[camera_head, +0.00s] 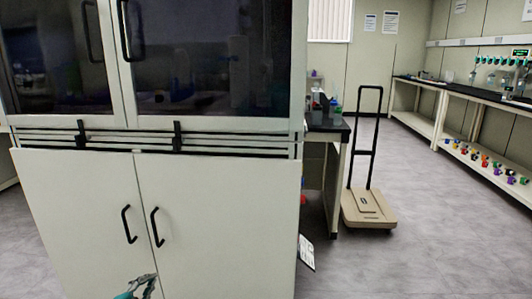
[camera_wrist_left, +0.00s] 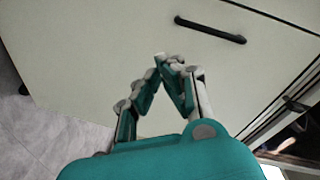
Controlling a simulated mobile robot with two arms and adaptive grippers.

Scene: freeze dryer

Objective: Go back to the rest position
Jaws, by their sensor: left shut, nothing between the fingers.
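My left gripper (camera_head: 143,284) shows at the bottom edge of the head view, in front of the lower doors of a white cabinet (camera_head: 80,215). In the left wrist view the gripper (camera_wrist_left: 162,60) has its fingertips together, with nothing between them. A cabinet door (camera_wrist_left: 90,50) with a black handle (camera_wrist_left: 210,31) fills most of that view beyond the fingers. The fingers look apart from the handle. My right gripper is in neither view.
The cabinet has dark glass upper doors (camera_head: 205,60) and black lower handles (camera_head: 128,224). To its right stand a dark-topped bench (camera_head: 325,122) and a platform trolley (camera_head: 368,207). Benches with shelves (camera_head: 460,95) line the right wall. The grey floor (camera_head: 415,255) at right is clear.

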